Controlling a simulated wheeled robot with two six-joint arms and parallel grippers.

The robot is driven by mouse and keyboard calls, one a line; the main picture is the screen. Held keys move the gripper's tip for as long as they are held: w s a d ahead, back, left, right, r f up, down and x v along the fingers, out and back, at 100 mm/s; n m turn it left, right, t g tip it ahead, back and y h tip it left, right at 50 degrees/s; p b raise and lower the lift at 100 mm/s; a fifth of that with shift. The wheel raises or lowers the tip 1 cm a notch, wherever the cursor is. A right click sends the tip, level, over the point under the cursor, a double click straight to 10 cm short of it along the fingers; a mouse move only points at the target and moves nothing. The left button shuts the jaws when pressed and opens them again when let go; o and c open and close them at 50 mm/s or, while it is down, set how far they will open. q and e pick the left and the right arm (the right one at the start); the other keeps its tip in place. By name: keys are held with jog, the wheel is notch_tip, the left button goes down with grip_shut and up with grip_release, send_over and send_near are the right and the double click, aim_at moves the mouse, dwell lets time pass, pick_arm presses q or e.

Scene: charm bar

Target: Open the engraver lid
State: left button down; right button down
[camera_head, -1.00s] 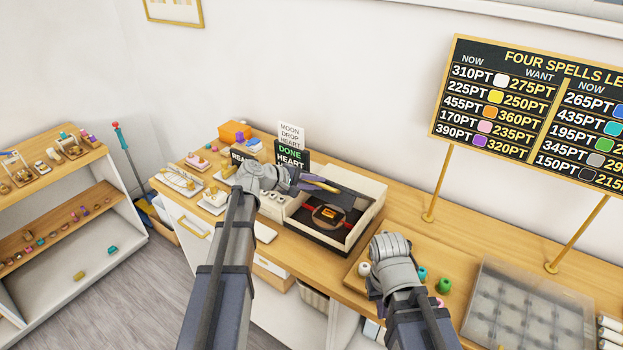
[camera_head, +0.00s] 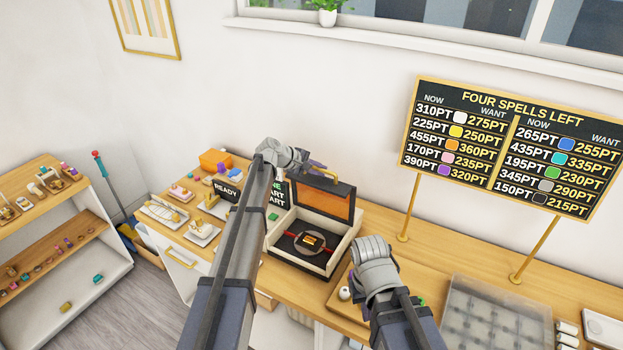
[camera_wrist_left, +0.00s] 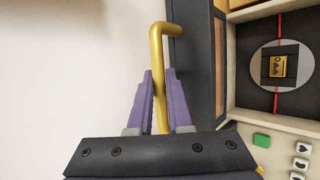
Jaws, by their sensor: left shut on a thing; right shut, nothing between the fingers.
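The engraver (camera_head: 295,256) stands on the counter with its dark-framed, orange-windowed lid (camera_head: 325,202) raised up at the back. Its dark bed is exposed, with a small gold piece on a round plate (camera_head: 309,241). My left gripper (camera_wrist_left: 160,100) is shut on the gold lid handle (camera_wrist_left: 157,45), with the bar between its purple fingers. In the head view the left wrist is at the lid's upper left, and its fingers are mostly hidden. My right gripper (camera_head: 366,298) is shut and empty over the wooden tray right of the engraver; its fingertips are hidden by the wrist.
Trays with charms and an orange box (camera_head: 215,159) stand left of the engraver. A clear compartment case (camera_head: 490,320) lies to the right. The price board (camera_head: 505,145) stands on posts behind. A wall is close behind the raised lid.

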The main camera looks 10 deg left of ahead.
pick_arm(q)
jog(key=shift+w+d, duration=0.25)
jog(key=shift+w, duration=0.45)
jog(key=shift+w+d, duration=0.25)
jog(key=shift+w, duration=0.5)
jog(key=shift+w+d, duration=0.25)
jog(key=shift+w, duration=0.45)
jog(key=c, duration=1.2)
grip_release()
jog(key=shift+o, duration=0.2)
jog(key=shift+r, duration=0.1)
jog(key=p+v, duration=0.5)
jog(key=v, duration=0.2)
jog(key=shift+s+a+r, duration=0.2)
jog(key=shift+s+r, duration=0.05)
jog(key=shift+r, duration=0.05)
jog(key=shift+f, duration=0.1)
